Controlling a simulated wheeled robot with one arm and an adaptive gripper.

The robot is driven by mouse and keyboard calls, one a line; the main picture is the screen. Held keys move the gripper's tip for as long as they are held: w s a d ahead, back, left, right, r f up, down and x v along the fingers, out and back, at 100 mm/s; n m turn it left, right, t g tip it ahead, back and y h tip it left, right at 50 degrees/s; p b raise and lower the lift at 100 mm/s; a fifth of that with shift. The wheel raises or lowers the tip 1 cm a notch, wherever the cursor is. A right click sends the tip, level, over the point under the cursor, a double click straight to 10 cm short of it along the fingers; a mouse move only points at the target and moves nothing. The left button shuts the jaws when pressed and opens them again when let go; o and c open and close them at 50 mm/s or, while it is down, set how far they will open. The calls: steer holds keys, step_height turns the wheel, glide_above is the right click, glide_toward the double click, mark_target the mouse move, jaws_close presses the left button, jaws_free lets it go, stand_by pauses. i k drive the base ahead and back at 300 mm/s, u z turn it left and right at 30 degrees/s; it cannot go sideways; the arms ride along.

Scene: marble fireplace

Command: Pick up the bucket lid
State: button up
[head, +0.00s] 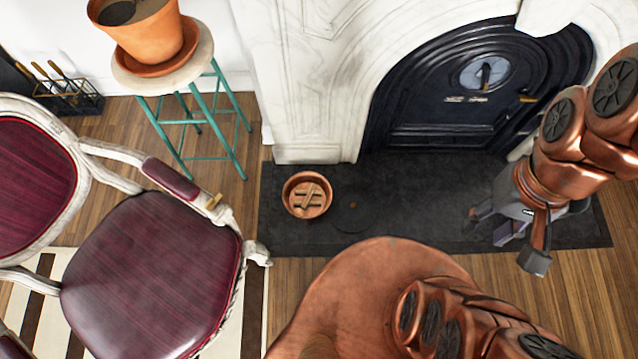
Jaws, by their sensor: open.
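A dark, flat round disc (352,213), which looks like the bucket lid, lies on the dark hearth slab and is hard to tell from it. Just left of it stands a small round terracotta-coloured bucket (289,201), open at the top, with wooden pieces inside. My gripper (516,248) is at the right, over the right part of the hearth, pointing down with its fingers apart. It is empty and well to the right of the disc and the bucket. Nothing covers the disc.
The dark hearth slab (430,200) is bare between disc and gripper. A white marble surround (310,90) and black fireplace door (430,115) stand behind. A burgundy chair (150,270) is at left, with a teal-legged stool (222,125) bearing a plant pot (150,38) behind it.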

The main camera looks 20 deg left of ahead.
mark_target(352, 209)
steer(key=u, duration=0.35)
steer(key=k, duration=0.3)
steer(key=z, duration=1.6)
steer(key=k, duration=1.15)
steer(key=u, duration=1.2)
steer(key=i, duration=0.8)
steer(key=u, duration=0.85)
